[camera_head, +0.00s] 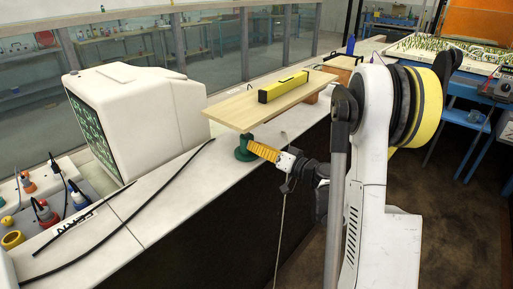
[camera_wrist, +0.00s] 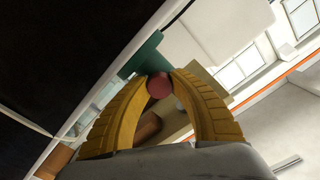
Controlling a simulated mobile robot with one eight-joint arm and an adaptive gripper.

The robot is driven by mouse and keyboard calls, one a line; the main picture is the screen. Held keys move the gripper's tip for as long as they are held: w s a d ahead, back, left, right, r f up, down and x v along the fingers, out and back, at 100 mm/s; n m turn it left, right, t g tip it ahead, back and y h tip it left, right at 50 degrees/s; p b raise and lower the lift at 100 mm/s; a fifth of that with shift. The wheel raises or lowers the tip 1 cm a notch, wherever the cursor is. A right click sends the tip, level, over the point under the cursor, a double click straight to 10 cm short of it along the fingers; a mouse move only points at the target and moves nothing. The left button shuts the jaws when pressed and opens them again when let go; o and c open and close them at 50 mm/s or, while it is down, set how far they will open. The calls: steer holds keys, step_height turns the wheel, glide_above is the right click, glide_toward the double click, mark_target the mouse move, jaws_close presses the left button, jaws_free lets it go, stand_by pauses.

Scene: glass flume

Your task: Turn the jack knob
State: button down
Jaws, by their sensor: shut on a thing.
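The jack (camera_head: 243,152) is a green stand on the white ledge, under the near end of a wooden board (camera_head: 265,104). In the wrist view the green jack body (camera_wrist: 140,58) lies just beyond my fingertips. The jack knob (camera_wrist: 160,87) is a small red ball between the tips of my yellow fingers. My gripper (camera_head: 253,147) reaches the jack from the right and is shut on the knob, which its fingers hide in the head view. A yellow spirit level (camera_head: 284,86) lies on the board; its bubble is too small to read.
A brown block (camera_head: 311,98) is under the board's far end. A white monitor (camera_head: 135,115) stands left of the jack. Black cables (camera_head: 125,218) lie along the ledge. A glass wall (camera_head: 130,50) runs behind. Open floor (camera_head: 440,200) lies to the right.

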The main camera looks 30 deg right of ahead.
steer(key=c, duration=1.1)
jaws_free()
steer(key=v, duration=1.2)
steer(key=shift+r, duration=0.1)
